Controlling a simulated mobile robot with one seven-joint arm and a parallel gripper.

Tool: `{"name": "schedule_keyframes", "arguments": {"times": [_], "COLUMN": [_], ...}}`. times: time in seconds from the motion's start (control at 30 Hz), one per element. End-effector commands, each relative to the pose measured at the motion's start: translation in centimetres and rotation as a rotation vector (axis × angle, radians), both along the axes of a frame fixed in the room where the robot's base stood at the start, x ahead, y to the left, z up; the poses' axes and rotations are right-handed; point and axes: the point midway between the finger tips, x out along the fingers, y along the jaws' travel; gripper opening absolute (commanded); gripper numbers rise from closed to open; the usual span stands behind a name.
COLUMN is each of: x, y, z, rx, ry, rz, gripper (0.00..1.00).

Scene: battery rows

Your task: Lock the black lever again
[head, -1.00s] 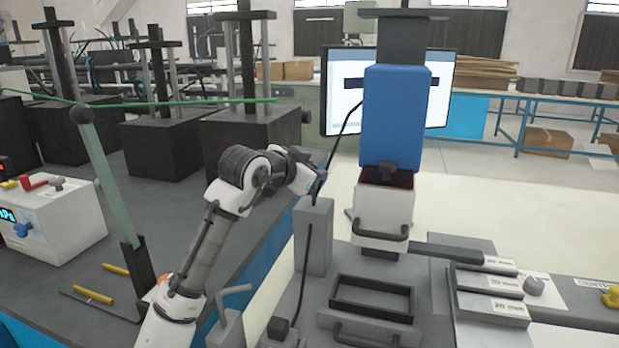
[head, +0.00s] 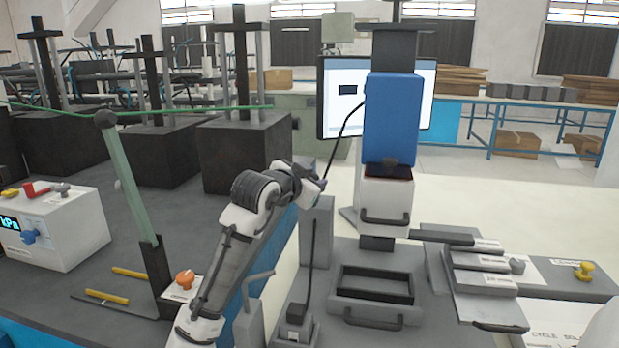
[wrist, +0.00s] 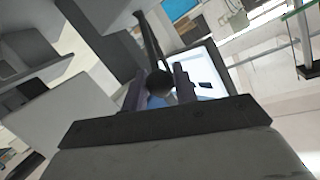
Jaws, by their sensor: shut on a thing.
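My gripper (head: 316,182) is at the top of a grey upright post (head: 317,230), left of the blue press head (head: 391,120). In the wrist view, my gripper (wrist: 158,76) has its two dark fingers on either side of a round black knob (wrist: 159,84). The knob appears to be the end of the black lever (wrist: 147,38), a dark bar running up and away from it. My gripper is shut on this knob. In the head view my gripper hides the knob, and the lever cannot be told clearly from the thin black cable nearby.
A monitor (head: 329,115) stands behind the press. A white drawer block (head: 384,198) sits below the blue head, above an open black-rimmed tray (head: 374,300). Labelled plates (head: 487,308) lie at right. A white kPa box (head: 62,228) stands at left.

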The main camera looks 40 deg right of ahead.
Motion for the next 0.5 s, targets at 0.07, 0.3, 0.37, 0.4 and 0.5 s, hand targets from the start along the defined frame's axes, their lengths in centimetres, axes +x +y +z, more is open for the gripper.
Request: {"name": "schedule_keyframes", "arguments": {"times": [0.07, 0.3, 0.37, 0.4, 0.5], "x": [-0.26, -0.54, -0.59, -0.62, -0.65], "y": [0.0, 0.22, 0.25, 0.25, 0.26], "z": [-0.42, -0.84, -0.91, -0.93, -0.97], "rx": [0.006, 0.007, 0.007, 0.008, 0.008], "ry": [0.005, 0.006, 0.006, 0.006, 0.006], "rz": [-0.003, -0.005, -0.005, -0.005, -0.005], "gripper": [0.0, 0.0, 0.0, 0.0, 0.0]}}
